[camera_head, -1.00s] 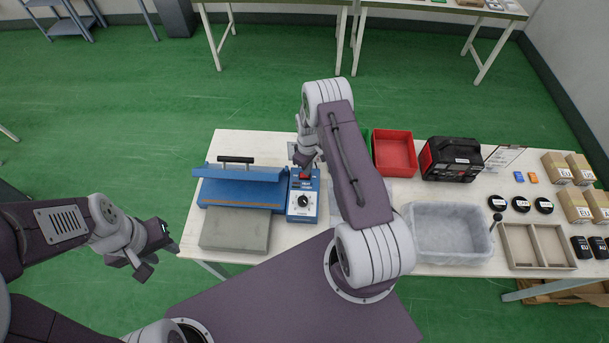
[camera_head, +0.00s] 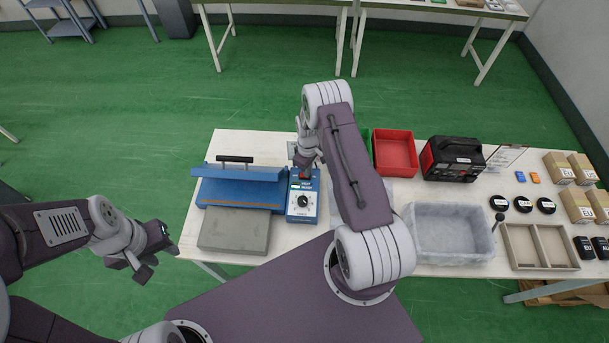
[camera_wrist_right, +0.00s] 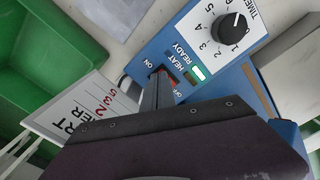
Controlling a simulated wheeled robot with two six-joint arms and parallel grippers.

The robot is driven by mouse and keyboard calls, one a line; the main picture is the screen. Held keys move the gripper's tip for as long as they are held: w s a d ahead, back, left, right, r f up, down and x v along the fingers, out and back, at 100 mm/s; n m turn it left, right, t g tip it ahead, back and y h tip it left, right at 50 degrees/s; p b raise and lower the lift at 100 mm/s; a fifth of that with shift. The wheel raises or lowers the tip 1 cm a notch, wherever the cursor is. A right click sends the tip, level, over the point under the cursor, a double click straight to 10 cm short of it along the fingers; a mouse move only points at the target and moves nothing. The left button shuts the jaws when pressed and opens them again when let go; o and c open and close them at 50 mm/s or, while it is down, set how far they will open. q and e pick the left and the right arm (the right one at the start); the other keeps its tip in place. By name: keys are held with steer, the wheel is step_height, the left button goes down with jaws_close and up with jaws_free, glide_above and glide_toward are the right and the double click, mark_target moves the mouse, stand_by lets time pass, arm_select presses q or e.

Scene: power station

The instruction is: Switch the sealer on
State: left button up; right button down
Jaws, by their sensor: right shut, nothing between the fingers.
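The blue sealer (camera_head: 240,190) stands on the table with its lid raised. Its control box (camera_head: 303,207) has a black timer dial (camera_wrist_right: 229,28) and a red switch (camera_wrist_right: 171,76) between the ON and OFF labels. My right gripper (camera_head: 305,175) is shut and empty, its tips at the switch; they partly hide it in the right wrist view (camera_wrist_right: 158,92). A pale bright lamp (camera_wrist_right: 197,73) shows beside the switch. I cannot tell the switch's exact position. My left gripper (camera_head: 158,255) is open and empty, left of the table.
A grey slab (camera_head: 235,231) lies in front of the sealer. A red bin (camera_head: 395,153), a green bin (camera_wrist_right: 40,75), a black charger-like unit (camera_head: 453,159) and a grey tub (camera_head: 450,233) stand to the right. A white sign (camera_wrist_right: 90,112) is near my right gripper.

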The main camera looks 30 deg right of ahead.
steer(key=shift+w+r+p, duration=0.1)
steer(key=shift+r+p, duration=0.85)
steer(key=shift+r, duration=0.4)
step_height(320, 180, up, 4)
steer(key=p, duration=0.2)
steer(key=shift+r+p, duration=0.1)
steer(key=shift+p, duration=0.2)
